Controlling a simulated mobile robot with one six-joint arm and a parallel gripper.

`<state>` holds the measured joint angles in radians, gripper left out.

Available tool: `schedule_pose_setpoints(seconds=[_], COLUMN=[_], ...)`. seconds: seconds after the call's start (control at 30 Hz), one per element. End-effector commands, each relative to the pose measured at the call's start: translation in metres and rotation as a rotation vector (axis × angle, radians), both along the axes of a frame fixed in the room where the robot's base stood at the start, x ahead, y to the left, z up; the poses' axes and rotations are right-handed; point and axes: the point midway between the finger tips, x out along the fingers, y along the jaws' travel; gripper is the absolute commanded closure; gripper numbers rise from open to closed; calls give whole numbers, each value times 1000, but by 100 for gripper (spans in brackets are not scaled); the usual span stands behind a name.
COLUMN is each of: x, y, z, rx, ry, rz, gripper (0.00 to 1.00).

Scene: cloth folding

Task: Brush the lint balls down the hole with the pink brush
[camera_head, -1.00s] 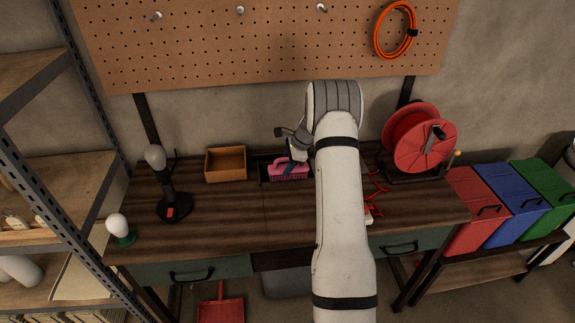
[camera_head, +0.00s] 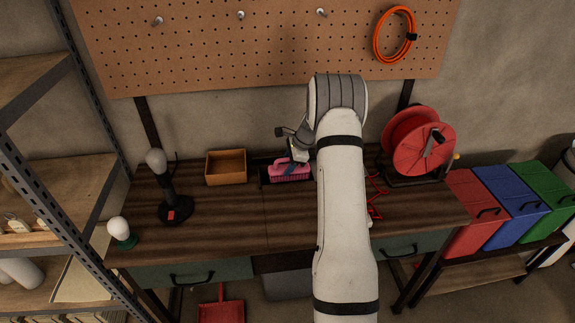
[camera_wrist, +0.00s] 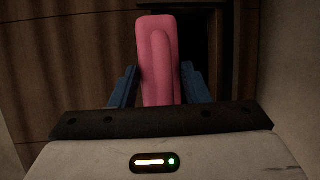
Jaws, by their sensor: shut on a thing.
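The pink brush (camera_head: 291,172) is at the back of the wooden workbench, bristles facing down. My gripper (camera_wrist: 160,88) is shut on it. In the wrist view the two blue fingers sit on either side of the pink brush handle (camera_wrist: 158,50). A dark rectangular opening (camera_head: 264,174) lies in the bench top at the back, just beside and behind the brush; its dark inside also shows beyond the handle in the wrist view (camera_wrist: 198,42). I cannot make out any lint balls; the brush and my arm cover part of the bench.
An open wooden box (camera_head: 226,168) stands left of the opening. A dark stand lamp (camera_head: 172,190) and a small white bulb on a green base (camera_head: 120,231) are farther left. A red cable reel (camera_head: 417,142) stands at the right. The bench's front middle (camera_head: 262,220) is clear.

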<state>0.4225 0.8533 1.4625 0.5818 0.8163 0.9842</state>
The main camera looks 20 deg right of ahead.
Motion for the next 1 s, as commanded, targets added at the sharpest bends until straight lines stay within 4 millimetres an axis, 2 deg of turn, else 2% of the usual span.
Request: schedule_pose_setpoints(seconds=[0.1, 0.6, 1.0], x=[-6, -31, -34], y=[2, 8, 9], z=[13, 53, 55], rx=[0, 0, 0], ry=[-1, 0, 1], rz=[0, 1, 0], gripper=[79, 79, 79])
